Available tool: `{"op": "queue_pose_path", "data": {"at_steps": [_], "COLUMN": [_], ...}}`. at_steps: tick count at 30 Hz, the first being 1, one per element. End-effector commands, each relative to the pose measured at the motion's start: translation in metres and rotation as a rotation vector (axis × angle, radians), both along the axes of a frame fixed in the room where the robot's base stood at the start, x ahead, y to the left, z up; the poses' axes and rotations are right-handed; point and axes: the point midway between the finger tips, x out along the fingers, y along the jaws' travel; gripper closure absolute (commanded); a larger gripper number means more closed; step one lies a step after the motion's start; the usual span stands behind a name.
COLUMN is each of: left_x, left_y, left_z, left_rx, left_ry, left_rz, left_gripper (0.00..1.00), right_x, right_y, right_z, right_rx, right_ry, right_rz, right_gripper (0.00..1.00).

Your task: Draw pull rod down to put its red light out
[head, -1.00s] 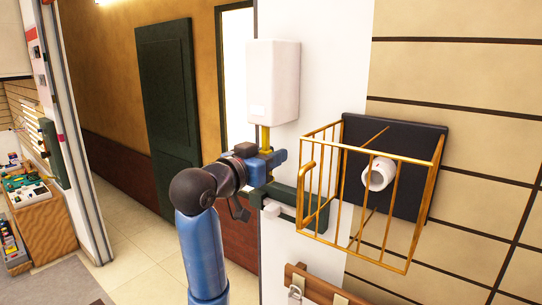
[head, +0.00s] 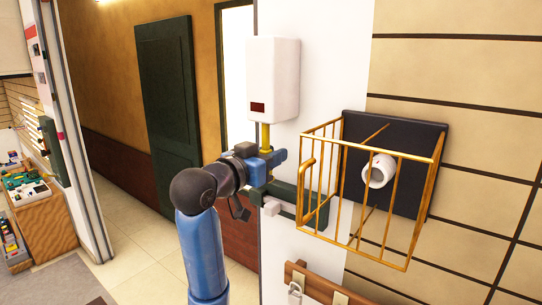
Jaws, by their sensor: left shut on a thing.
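A white box (head: 272,80) is mounted on the white wall strip in the head view. On its lower front is a small window (head: 258,107), dark red and not glowing. The yellow pull rod (head: 265,137) hangs from the underside of the box, with only a short upper length showing. My left gripper (head: 267,158) is shut on the rod just below the box. Its blue jaws hide the rod's lower part. My right gripper is not in view.
A yellow wire cage (head: 398,205) on a black backplate (head: 420,150) surrounds a white round fitting (head: 379,171), close right of my gripper. A dark green bracket (head: 285,196) lies just below the gripper. A wooden rail (head: 325,290) is lower down. Open floor lies left.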

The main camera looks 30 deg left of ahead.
Motion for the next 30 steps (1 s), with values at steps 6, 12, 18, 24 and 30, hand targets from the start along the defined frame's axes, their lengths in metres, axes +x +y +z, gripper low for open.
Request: {"op": "queue_pose_path", "data": {"at_steps": [6,12,18,24,30], "left_x": [0.0001,0.0002,0.0001,0.0001,0.0001], "left_y": [0.0,0.0001,0.0,0.0,0.0], "left_z": [0.007,0.0073,0.0075,0.0076,0.0077], "left_rx": [-0.001,-0.001,0.0,0.0,0.0], "left_ry": [0.002,0.002,0.001,0.001,0.001], "left_rz": [0.0,0.0,0.0,0.0,0.0], "left_gripper": [1.0,0.71,0.43,0.41,0.1], "right_x": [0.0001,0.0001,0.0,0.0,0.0], "right_y": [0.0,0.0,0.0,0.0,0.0], "right_z": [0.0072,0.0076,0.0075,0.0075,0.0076], "right_rx": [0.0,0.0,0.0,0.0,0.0], "right_ry": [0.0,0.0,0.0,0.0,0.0], "right_rz": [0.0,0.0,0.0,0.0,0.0], "right_gripper": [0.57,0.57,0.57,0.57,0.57]}}
